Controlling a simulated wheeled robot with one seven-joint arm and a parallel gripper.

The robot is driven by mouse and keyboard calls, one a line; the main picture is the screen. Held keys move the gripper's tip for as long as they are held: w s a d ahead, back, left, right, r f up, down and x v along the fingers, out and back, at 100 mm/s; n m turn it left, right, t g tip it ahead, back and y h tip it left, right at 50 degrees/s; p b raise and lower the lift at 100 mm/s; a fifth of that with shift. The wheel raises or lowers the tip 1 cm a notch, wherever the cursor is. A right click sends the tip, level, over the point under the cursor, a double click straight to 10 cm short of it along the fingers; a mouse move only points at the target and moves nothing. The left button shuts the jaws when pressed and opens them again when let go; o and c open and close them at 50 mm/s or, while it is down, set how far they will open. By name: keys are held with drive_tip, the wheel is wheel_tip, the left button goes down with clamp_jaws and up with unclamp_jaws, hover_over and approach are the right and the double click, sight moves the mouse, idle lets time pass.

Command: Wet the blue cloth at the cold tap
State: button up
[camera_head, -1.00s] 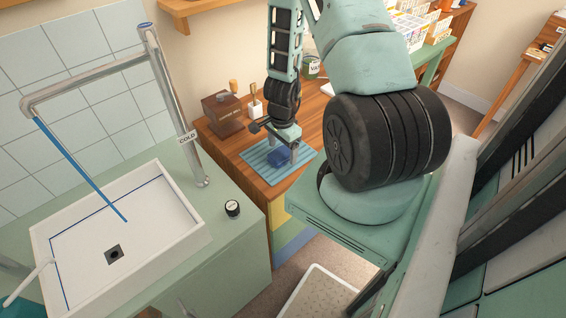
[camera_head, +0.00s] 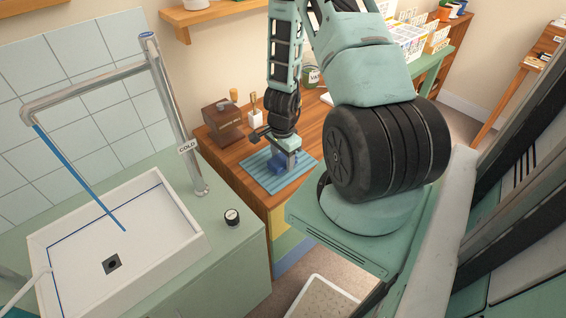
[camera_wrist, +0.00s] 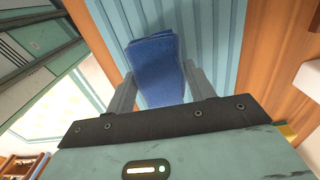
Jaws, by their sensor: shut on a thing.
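The blue cloth (camera_wrist: 156,68) is a folded dark blue pad between the fingers of my gripper (camera_wrist: 160,88) in the wrist view. In the head view my gripper (camera_head: 286,166) is shut on the cloth (camera_head: 277,166) at the light blue ribbed mat (camera_head: 262,172). I cannot tell whether the cloth still touches the mat. The cold tap (camera_head: 178,120) is a tall chrome pipe labelled COLD, with a long spout over the white sink (camera_head: 140,262). A blue stream runs down from the spout's end into the basin.
A wooden box (camera_head: 222,118) and a white bottle (camera_head: 255,112) stand behind the mat on the wooden counter. A white tray (camera_head: 320,298) is low on the floor side.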

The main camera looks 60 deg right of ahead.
sight(282, 158)
drive_tip(key=shift+r+p, duration=1.9)
drive_tip(key=shift+r, duration=0.7)
drive_tip(key=shift+f, duration=0.1)
